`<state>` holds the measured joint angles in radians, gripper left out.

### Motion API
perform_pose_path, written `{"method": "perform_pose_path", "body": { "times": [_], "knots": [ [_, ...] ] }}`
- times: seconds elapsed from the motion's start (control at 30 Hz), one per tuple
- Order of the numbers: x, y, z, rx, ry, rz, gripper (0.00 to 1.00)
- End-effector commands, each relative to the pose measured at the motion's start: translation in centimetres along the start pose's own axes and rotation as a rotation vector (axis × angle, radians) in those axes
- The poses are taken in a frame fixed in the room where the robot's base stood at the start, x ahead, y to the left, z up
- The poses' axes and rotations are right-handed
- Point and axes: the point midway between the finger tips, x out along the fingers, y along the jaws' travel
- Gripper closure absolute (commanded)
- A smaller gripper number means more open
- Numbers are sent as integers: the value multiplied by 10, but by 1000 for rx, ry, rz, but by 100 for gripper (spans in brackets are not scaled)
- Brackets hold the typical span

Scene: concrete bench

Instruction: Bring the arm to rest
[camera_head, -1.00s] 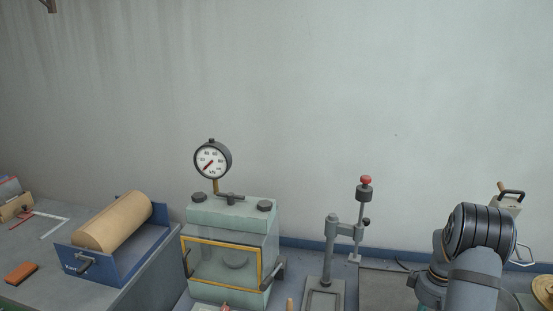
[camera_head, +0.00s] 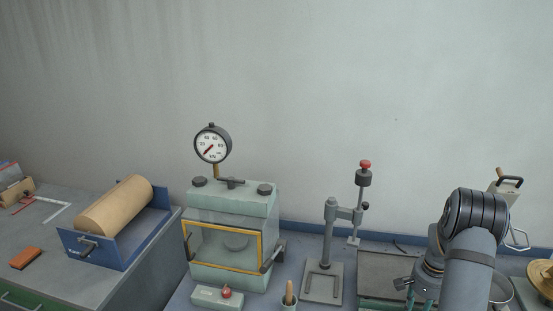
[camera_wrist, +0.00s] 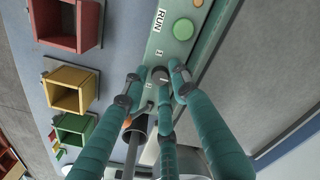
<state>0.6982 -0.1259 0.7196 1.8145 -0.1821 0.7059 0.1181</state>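My arm (camera_head: 470,262) stands at the right of the head view, bent over the bench. My gripper is mostly hidden there behind the arm and the lower frame edge. In the wrist view my gripper (camera_wrist: 157,76) shows three teal fingers with dark joints. Their tips are spread apart and nothing is seen held between them. Beyond the tips is a pale green panel (camera_wrist: 170,45) with the word RUN and a green button (camera_wrist: 183,29). I cannot tell how far the tips are from it.
A glass-fronted press with a gauge (camera_head: 212,144) stands mid-bench, a stand with a red knob (camera_head: 365,166) to its right. A blue tray (camera_head: 128,255) holds a tan roll. In the wrist view, red, yellow (camera_wrist: 68,88) and green bins line the left.

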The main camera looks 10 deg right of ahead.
Motion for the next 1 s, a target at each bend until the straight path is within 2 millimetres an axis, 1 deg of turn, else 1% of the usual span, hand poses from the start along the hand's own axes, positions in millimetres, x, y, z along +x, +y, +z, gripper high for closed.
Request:
{"method": "perform_pose_path", "body": {
  "times": [0.3, 0.5, 0.7, 1.0],
  "knots": [
    [-3, 0, 0, 367, -1, 0, 73],
    [-2, 0, 0, 532, -1, 1, 73],
    [-1, 0, 0, 607, 1, 0, 73],
    [0, 0, 0, 618, 1, 0, 73]
  ]
}}
